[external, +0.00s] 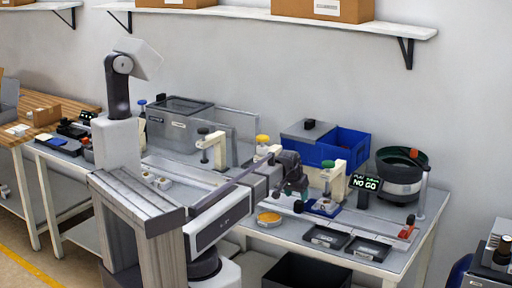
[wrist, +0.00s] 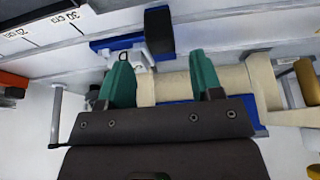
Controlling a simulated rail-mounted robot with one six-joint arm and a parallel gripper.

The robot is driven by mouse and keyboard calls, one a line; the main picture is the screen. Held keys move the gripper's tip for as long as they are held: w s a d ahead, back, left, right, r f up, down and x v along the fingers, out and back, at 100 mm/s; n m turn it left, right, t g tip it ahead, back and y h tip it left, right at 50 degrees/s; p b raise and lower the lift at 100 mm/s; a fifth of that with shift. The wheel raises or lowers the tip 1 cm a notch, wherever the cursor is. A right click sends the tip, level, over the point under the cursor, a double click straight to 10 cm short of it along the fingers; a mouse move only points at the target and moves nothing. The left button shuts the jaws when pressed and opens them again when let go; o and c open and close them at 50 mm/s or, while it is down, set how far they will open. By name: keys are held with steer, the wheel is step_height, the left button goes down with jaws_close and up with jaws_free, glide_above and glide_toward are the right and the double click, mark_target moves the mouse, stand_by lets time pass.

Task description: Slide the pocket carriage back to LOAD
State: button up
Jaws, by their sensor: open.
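The pocket carriage (external: 322,208) is a small blue block on the pale rail, left of centre of the right-hand bench. In the wrist view the blue carriage (wrist: 108,46) has a pale fitting and a dark upright knob (wrist: 158,30). My gripper (external: 297,192) is low beside the carriage; its green fingers (wrist: 162,78) are spread apart with nothing held between them. The knob lies beyond the fingertips in the wrist view, apart from them. A cream post (wrist: 178,85) shows behind the fingers. The LOAD mark cannot be read.
A red-topped stop (external: 407,229) is at the rail's right end. Black trays (external: 326,237) and an orange dish (external: 269,218) lie in front.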

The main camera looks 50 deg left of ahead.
mark_target(299, 202)
steer(key=b+x, duration=0.4)
steer(key=x, duration=0.2)
steer(key=shift+f, duration=0.35)
steer(key=shift+r, duration=0.1)
steer(key=shift+r, duration=0.1)
steer(key=shift+c, duration=0.3)
jaws_close()
